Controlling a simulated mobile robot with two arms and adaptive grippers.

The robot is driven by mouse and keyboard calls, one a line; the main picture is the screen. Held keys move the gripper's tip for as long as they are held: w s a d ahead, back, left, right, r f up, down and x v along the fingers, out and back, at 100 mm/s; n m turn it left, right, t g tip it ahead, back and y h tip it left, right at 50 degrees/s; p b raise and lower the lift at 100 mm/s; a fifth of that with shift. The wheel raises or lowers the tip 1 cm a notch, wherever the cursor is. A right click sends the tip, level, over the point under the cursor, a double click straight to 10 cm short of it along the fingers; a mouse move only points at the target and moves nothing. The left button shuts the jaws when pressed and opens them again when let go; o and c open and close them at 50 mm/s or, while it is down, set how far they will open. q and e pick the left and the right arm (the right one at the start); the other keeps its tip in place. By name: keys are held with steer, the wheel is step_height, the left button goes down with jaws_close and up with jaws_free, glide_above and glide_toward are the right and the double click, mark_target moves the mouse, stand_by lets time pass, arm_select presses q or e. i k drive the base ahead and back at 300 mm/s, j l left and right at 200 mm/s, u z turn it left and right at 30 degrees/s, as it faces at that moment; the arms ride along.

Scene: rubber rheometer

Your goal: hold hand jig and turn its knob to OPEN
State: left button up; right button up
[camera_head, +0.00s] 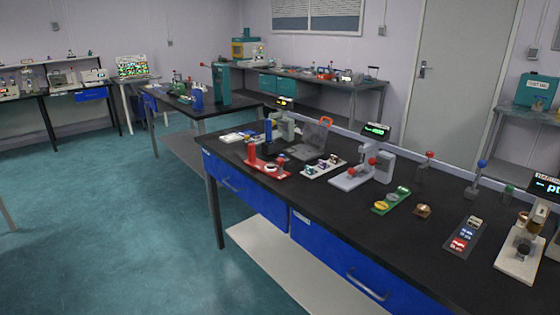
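Neither of my grippers is in view. I cannot tell for sure which object is the hand jig, and no OPEN marking is readable. Farther right are a small stand with a red knob (430,154) and a stand with a blue knob (481,164). A green tray (391,201) holding small pieces lies near the bench's middle.
The near bench has blue drawers (245,191) under its front edge. A beige device (520,255) stands at the right. Another bench (185,100) stands behind. The teal floor at left is clear.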

mark_target(280, 162)
steer(key=i+j+z, duration=0.15)
steer(key=z, duration=0.6)
steer(key=i+j+z, duration=0.25)
steer(key=j, duration=0.4)
steer(key=i+j+z, duration=0.25)
steer(key=j, duration=0.5)
steer(key=i+j+z, duration=0.3)
steer(key=j, duration=0.45)
